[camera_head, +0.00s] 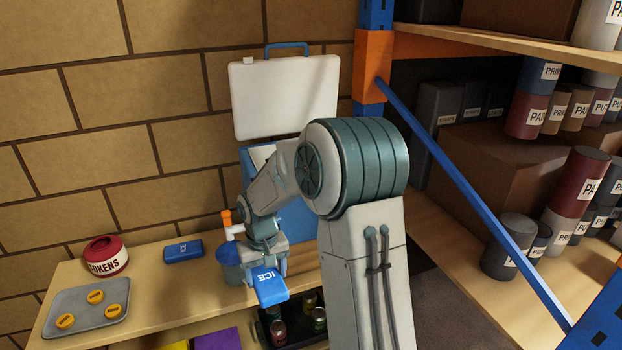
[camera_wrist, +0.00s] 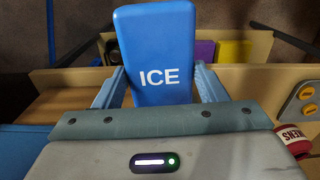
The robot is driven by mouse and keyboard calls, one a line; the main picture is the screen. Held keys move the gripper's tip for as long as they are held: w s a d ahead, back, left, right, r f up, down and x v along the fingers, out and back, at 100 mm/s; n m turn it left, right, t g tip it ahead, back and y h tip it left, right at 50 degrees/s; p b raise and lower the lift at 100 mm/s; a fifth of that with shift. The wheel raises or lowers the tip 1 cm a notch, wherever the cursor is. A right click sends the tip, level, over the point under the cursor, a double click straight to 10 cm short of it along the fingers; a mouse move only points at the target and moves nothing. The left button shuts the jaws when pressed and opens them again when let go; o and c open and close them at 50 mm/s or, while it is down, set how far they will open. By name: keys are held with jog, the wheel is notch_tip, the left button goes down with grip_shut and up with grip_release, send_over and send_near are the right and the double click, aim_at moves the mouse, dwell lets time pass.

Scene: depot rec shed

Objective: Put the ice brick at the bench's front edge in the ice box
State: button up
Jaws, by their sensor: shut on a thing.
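My gripper (camera_head: 264,262) is shut on a blue ice brick (camera_head: 271,288) with white "ICE" lettering. In the wrist view the brick (camera_wrist: 155,45) stands out between the two fingers (camera_wrist: 158,90), its lettered face toward the camera. In the head view the brick is near the bench's front edge, over or just past it; I cannot tell whether it touches the bench (camera_head: 160,307). The ice box (camera_head: 300,228) is blue, behind my arm, with its white lid (camera_head: 285,97) raised against the wall. My arm hides most of the box and its inside.
A second blue brick-like item (camera_head: 183,251) lies at the bench's back. A red tokens pot (camera_head: 106,256) and a grey tray (camera_head: 62,302) with yellow discs are at left. A blue round container (camera_head: 230,262) stands beside my gripper. Shelving with a blue brace (camera_head: 470,205) is at right.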

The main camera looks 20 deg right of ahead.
aim_at(266, 276)
notch_tip(266, 276, up, 5)
jog(key=p, duration=0.3)
jog(key=shift+d+p, duration=0.1)
jog(key=shift+p, duration=0.2)
jog(key=s+d+r+m, duration=0.2)
jog(key=s+d+r, duration=0.1)
jog(key=d+r, duration=0.7)
jog(key=s+d+r+m, duration=0.3)
jog(key=s+d+r, duration=0.1)
jog(key=d+r, duration=0.6)
jog(key=shift+s+d+r, duration=0.25)
jog(key=shift+d+r, duration=0.15)
jog(key=shift+d, duration=0.25)
